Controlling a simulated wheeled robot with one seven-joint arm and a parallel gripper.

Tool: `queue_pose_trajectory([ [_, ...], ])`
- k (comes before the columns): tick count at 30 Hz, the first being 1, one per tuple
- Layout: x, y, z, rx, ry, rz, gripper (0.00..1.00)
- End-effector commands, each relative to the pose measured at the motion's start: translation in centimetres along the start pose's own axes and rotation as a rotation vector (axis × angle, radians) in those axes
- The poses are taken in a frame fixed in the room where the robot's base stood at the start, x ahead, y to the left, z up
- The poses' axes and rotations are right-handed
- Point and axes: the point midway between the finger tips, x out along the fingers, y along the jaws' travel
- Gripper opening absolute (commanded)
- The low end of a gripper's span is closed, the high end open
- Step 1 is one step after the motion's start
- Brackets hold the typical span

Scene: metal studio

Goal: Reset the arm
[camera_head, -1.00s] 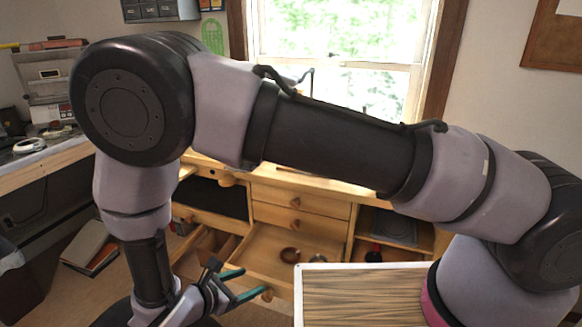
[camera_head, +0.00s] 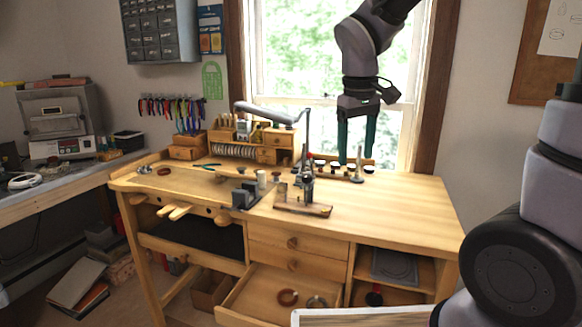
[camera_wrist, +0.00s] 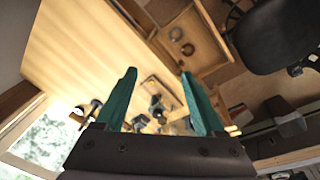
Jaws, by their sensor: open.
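My gripper (camera_head: 357,140) hangs at the upper right of the head view, in front of the window and above the back right of the wooden workbench (camera_head: 400,205). Its two green fingers point down and hold nothing. In the wrist view my gripper (camera_wrist: 160,95) shows with its green fingers spread apart and nothing between them. Part of my arm is cut off by the top edge of the head view, and a lower part fills the right side.
A small tool on a wooden base (camera_head: 305,207) and a grey block (camera_head: 241,198) stand mid-bench. A lamp arm (camera_head: 262,112) rises behind them. The open drawer (camera_head: 262,300) juts out in front with ring-shaped items. The bench's right top is mostly clear.

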Motion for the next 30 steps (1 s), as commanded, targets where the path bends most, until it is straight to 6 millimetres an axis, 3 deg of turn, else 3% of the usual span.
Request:
queue_pose_trajectory([
  [1, -1.6, 1.6, 1.0, 0.093, 0.051, -0.028, 0.71],
  [6, -5.7, 5.0, 4.4, 0.375, 0.209, -0.114, 0.71],
  [12, -9.1, 7.3, 8.1, 0.642, 0.389, -0.185, 0.71],
  [18, -10.5, 7.9, 9.8, 0.766, 0.485, -0.217, 0.71],
  [30, -10.7, 7.9, 10.0, 0.78, 0.496, -0.221, 0.71],
])
